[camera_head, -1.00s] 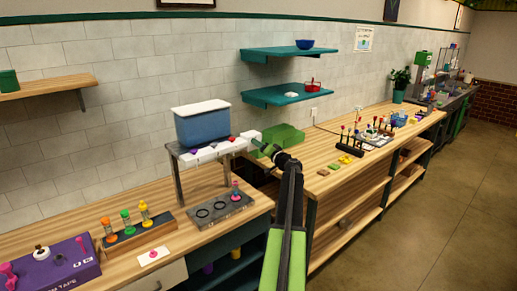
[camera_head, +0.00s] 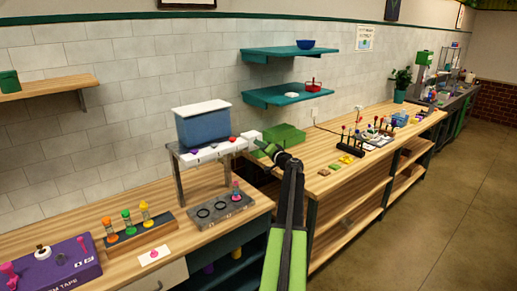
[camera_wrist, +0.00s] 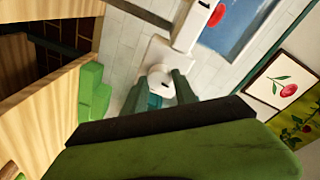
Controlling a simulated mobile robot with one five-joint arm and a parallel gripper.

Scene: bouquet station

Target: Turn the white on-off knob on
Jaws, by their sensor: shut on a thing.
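The white knob (camera_wrist: 158,78) shows in the wrist view between my gripper's two green fingers, on the white end piece of the dispenser. A small dark mark shows on its side. My gripper (camera_wrist: 158,92) is shut on this knob. In the head view my gripper (camera_head: 262,147) is at the right end of the white dispenser bar (camera_head: 212,150), beside its white end block (camera_head: 251,136). The knob itself cannot be made out in the head view. Whether it stands at on or off cannot be read.
A blue tank (camera_head: 203,125) sits above the bar on a grey stand. A grey tray (camera_head: 222,209) with round holes stands below it. Green blocks (camera_head: 284,136) lie just behind my gripper. A gap separates the two wooden counters.

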